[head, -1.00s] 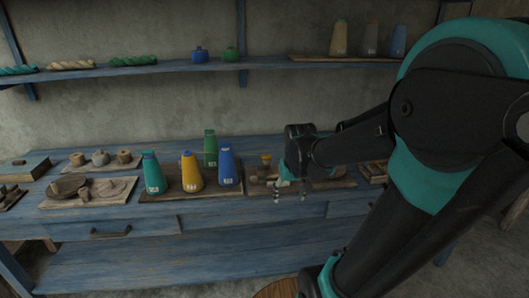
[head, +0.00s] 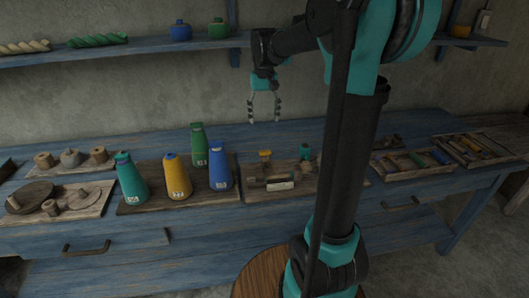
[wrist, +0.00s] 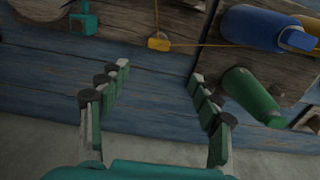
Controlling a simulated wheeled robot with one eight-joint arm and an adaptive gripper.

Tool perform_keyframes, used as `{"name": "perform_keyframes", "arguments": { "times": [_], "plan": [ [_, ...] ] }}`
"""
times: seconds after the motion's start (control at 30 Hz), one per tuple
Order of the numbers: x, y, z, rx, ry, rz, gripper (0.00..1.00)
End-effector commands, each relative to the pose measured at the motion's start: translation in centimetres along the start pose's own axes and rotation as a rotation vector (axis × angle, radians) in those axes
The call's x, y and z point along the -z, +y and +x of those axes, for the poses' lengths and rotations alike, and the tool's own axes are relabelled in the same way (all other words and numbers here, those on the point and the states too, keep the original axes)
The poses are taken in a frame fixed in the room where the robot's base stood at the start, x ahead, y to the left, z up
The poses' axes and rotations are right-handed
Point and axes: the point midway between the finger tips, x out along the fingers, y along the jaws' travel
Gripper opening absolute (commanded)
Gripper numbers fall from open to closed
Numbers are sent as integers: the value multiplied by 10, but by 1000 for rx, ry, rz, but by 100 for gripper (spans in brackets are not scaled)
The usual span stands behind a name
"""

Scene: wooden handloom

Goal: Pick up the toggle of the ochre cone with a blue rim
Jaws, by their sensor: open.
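The ochre cone (head: 177,180) stands in the front row on a wooden board, between a teal cone (head: 129,180) and a blue cone (head: 219,168). In the head view, the small ochre piece (head: 265,153) right of the cones looks like this toggle. My gripper (head: 264,119) is open and empty, pointing down above the bench; its fingers (wrist: 161,71) are apart from the toggle.
A green cone (head: 198,146) stands behind the front row. A small teal piece (head: 305,151) is right of the toggle. Trays of tools (head: 412,162) lie on the right. The blue shelf (head: 140,64) runs behind. Bare bench (head: 330,126) lies behind the boards.

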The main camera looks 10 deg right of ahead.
Motion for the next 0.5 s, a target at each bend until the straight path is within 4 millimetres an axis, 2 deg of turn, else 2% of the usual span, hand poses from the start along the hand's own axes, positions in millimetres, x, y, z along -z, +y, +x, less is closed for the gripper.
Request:
{"name": "perform_keyframes", "arguments": {
  "times": [0.03,0.3,0.5],
  "plan": [
    [0,0,11,0,0,0,64],
    [0,0,63,0,1,0,64],
    [0,0,84,0,1,0,64]
  ]
}}
